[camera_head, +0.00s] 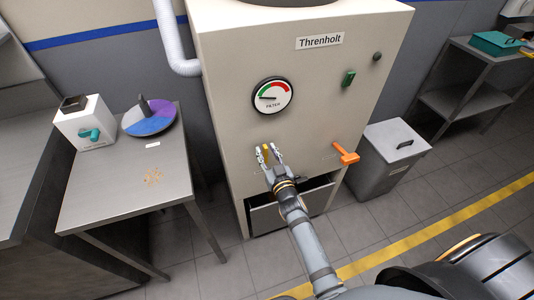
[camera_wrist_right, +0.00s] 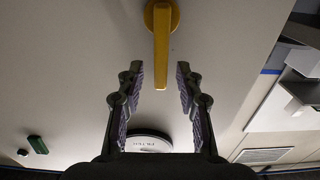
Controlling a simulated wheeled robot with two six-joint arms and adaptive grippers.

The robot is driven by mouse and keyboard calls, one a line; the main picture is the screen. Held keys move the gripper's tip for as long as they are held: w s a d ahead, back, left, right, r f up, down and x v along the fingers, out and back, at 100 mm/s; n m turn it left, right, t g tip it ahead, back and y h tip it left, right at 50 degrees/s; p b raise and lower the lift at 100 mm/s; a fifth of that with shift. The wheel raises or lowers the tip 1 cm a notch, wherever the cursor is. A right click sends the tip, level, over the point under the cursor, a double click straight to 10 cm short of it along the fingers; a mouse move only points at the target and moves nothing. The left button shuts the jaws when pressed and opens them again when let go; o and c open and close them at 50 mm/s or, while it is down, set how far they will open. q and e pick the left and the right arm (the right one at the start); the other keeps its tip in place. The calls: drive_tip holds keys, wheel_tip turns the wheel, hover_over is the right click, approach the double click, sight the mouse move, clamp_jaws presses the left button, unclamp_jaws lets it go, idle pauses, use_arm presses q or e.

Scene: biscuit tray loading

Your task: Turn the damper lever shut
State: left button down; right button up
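A yellow lever (camera_wrist_right: 161,45) with a round base is mounted on the front of the cream cabinet (camera_head: 230,60). In the right wrist view it extends between the two finger pads, with a gap on each side. In the head view the yellow lever (camera_head: 266,152) is partly hidden between the fingers. My right gripper (camera_head: 268,150) is open around it in the head view, and in the wrist view the right gripper (camera_wrist_right: 160,88) is not touching it. An orange lever (camera_head: 345,153) sits further right on the cabinet. No label telling which lever is the damper is readable. My left gripper is out of view.
A gauge (camera_head: 272,96) marked FILTER is above the yellow lever. A green switch (camera_head: 348,78) is at upper right. An open drawer (camera_head: 290,207) is below my arm. A grey bin (camera_head: 388,160) stands right, a metal side table (camera_head: 125,190) left.

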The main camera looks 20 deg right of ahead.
clamp_jaws()
idle(0.3)
idle(0.4)
drive_tip(key=shift+d+r+m+p, duration=0.1)
drive_tip(key=shift+d+m+p, duration=0.5)
drive_tip(key=shift+m, duration=0.4)
drive_tip(key=m+p, duration=0.1)
drive_tip(key=d+m+p, duration=0.1)
drive_tip(key=shift+m, duration=0.4)
drive_tip(key=d+f+m+p, duration=0.1)
drive_tip(key=d+f+m, duration=0.2)
drive_tip(key=m, duration=1)
drive_tip(key=shift+f+p, duration=0.4)
drive_tip(key=shift+f, duration=0.95)
drive_tip(key=shift+w+d, duration=0.1)
